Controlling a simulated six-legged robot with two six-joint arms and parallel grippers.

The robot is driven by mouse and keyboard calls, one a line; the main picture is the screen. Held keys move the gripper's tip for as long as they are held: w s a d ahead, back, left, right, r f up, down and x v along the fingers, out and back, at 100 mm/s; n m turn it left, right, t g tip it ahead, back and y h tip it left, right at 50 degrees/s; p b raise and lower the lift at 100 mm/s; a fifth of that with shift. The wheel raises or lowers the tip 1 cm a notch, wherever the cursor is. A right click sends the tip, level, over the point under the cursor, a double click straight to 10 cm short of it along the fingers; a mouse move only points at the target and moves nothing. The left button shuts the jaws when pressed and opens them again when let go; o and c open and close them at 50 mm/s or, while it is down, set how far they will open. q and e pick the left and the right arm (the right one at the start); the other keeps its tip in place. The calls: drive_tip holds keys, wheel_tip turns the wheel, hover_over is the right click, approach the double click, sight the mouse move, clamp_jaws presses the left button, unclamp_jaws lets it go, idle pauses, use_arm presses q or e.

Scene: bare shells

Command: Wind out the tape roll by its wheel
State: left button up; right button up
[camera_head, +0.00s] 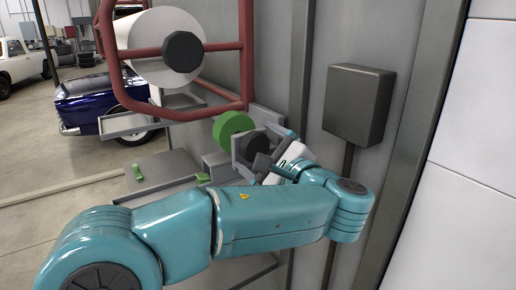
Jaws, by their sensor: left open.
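A green tape roll or wheel (234,126) sits on a grey wall-mounted holder below a red tubular frame. A dark round wheel (250,144) shows just in front and to the right of it. My left arm comes in from the left across the front. Its gripper (264,152) is open at the dark wheel, its fingers close around or beside it. The view does not show whether they touch it. My wrist and gripper hide part of the holder. My right gripper is not in view.
A red frame (248,50) holds a large white roll (150,40) with a dark hub (183,52) above. A grey box (358,104) is fixed to the wall at right. Grey shelves (160,182) with green parts stand at left. Cars stand farther back.

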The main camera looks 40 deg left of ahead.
use_arm(q)
drive_tip(key=shift+s, duration=0.15)
drive_tip(key=c, duration=1)
drive_tip(key=shift+c, duration=0.2)
drive_tip(key=shift+f+n+b, duration=0.25)
drive_tip(key=shift+n+b, duration=0.65)
drive_tip(key=shift+b, duration=0.25)
drive_tip(key=shift+n+b, duration=7.85)
drive_tip(key=shift+n, duration=3.15)
drive_tip(key=o, duration=1)
drive_tip(key=shift+r, duration=0.1)
